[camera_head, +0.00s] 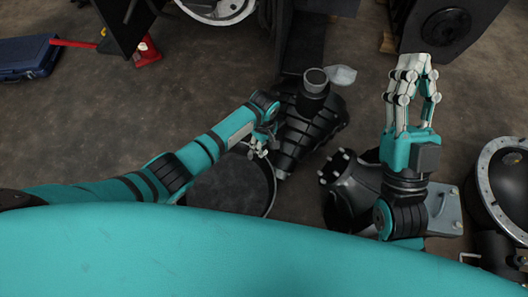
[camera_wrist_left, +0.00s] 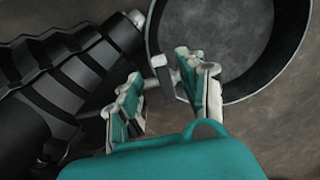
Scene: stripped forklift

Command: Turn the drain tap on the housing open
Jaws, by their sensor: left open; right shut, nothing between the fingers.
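The black ribbed housing (camera_head: 303,128) stands on the floor in the middle of the head view; its ribbed side fills the left of the left wrist view (camera_wrist_left: 62,72). My left gripper (camera_head: 262,142) is beside the housing's lower left side. In the left wrist view its fingers (camera_wrist_left: 166,78) are apart. A small pale grey piece (camera_wrist_left: 161,66), seemingly the drain tap, shows between them; I cannot tell whether they touch it. In the head view the tap is not distinguishable behind the gripper. My right gripper (camera_head: 413,72) is shut and empty, raised at the right.
A round dark pan (camera_head: 230,186) lies under my left gripper; its rim (camera_wrist_left: 287,62) shows in the wrist view. A black flanged part (camera_head: 350,190) and a large round casing (camera_head: 503,185) stand at right. A blue case (camera_head: 25,57) and red jack (camera_head: 147,52) lie far left.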

